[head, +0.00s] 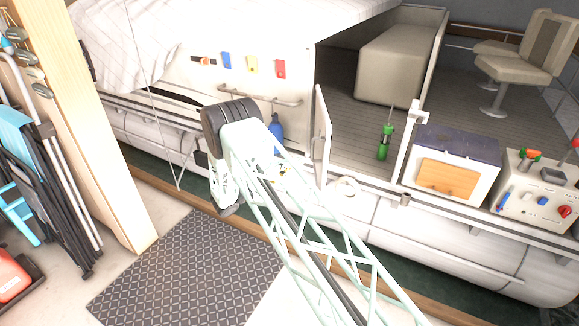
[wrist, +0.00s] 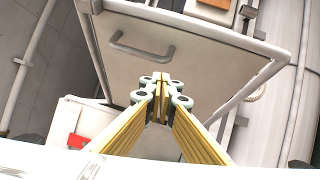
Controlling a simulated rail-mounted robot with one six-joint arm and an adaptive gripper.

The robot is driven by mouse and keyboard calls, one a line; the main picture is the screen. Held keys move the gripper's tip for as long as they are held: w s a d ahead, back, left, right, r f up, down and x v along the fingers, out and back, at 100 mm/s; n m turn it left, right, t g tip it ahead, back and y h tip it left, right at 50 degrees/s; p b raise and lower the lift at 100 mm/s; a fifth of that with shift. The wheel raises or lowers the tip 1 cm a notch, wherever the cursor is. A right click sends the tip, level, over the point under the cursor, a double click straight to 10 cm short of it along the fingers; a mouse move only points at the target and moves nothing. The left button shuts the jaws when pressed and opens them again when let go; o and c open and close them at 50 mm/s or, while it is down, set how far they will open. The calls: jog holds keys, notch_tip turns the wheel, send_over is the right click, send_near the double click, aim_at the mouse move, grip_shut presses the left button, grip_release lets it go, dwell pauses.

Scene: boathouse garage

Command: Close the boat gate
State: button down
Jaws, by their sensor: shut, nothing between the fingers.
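The boat gate (head: 322,138) is a pale panel in a white frame. In the head view it stands almost edge-on at the left side of the deck opening, swung open, with the opening to its right clear. In the wrist view the gate panel (wrist: 222,66) fills the upper middle, with a grey bar handle (wrist: 142,48) on its face. My gripper (wrist: 161,84) has yellow fingers shut together and empty, their tips in front of the panel below the handle. I cannot tell whether they touch it. In the head view my arm mostly hides the gripper.
A green bottle-like tool (head: 383,148) stands on the deck inside the opening. Right of it are a cabinet (head: 452,165) and a control console (head: 535,196). A rail (head: 262,99) and blue bottle (head: 276,130) are left of the gate. A wooden post (head: 85,130) stands far left.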

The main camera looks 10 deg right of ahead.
jog(key=shift+s+d+r, duration=0.15)
jog(key=shift+s+d, duration=0.05)
jog(key=shift+d, duration=0.4)
jog(key=shift+s+d+r, duration=0.1)
jog(key=shift+s+d, duration=0.05)
jog(key=shift+d, duration=0.45)
jog(key=shift+s+d, duration=0.1)
jog(key=shift+d, duration=0.05)
